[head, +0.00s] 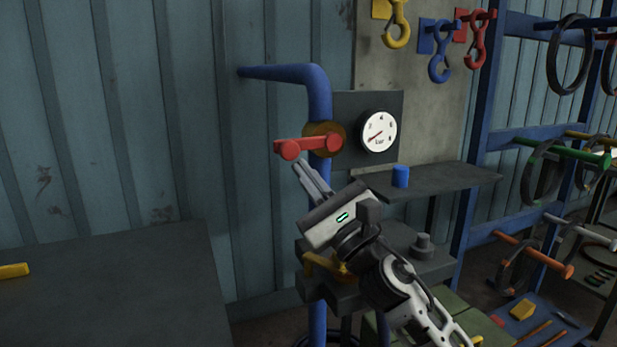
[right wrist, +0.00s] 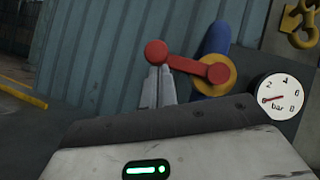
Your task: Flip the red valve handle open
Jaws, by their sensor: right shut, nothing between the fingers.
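The red valve handle (head: 312,145) sticks out to the left from a brass disc (head: 331,133) on a vertical blue pipe (head: 320,100). It lies almost level, with its round knob at the left end. In the right wrist view the handle (right wrist: 188,64) runs from the knob down to the pivot at the right. My right gripper (head: 300,170) is shut and empty, its fingertips just below the knob. In the right wrist view its fingertips (right wrist: 160,72) overlap the handle near the knob; I cannot tell whether they touch. My left gripper is not in view.
A round white gauge (head: 379,132) is mounted right of the pipe. A small blue cylinder (head: 400,176) stands on a dark shelf (head: 450,178). Hooks hang above, and a blue rack (head: 478,130) stands at the right. A dark table (head: 110,290) fills the lower left.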

